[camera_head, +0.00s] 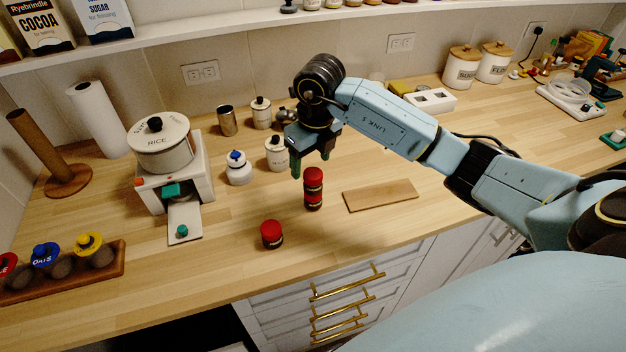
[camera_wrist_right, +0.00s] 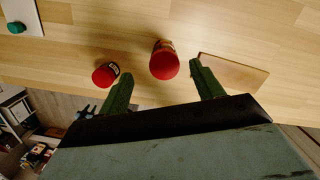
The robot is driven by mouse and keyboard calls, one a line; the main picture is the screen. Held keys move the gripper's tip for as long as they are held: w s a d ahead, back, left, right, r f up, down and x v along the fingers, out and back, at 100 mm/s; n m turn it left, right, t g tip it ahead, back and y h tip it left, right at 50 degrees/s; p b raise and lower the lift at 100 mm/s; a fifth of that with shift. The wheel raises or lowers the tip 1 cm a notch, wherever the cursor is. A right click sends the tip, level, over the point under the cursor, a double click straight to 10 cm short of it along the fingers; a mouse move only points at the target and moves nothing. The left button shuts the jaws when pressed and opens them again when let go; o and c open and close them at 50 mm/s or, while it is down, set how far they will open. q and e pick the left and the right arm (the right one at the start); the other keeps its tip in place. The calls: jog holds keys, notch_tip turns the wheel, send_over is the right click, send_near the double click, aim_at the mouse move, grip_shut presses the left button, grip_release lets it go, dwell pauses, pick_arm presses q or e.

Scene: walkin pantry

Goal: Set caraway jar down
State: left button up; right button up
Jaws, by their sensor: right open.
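Two small red-lidded jars stand one on the other in a stack (camera_head: 313,188) on the wooden counter, upright. A third red-lidded jar (camera_head: 271,235) stands alone to the left and nearer the front edge. I cannot read the labels, so I cannot tell which is caraway. My right gripper (camera_head: 311,166) is open and empty, pointing down just above and behind the stack. In the right wrist view the stack's red lid (camera_wrist_right: 164,66) shows between the open fingers (camera_wrist_right: 160,74), with the lone jar (camera_wrist_right: 105,75) to the left. My left gripper is not in view.
A thin wooden board (camera_head: 380,195) lies right of the stack. A jar rack (camera_head: 115,262) is at the far left.

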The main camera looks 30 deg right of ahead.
aim_at(313, 173)
jog(key=f, duration=0.5)
jog(key=shift+d+f+p, duration=0.25)
jog(key=shift+f+p, duration=0.15)
jog(key=shift+w+f, duration=0.15)
jog(key=shift+f, duration=0.35)
jog(key=c, duration=1.1)
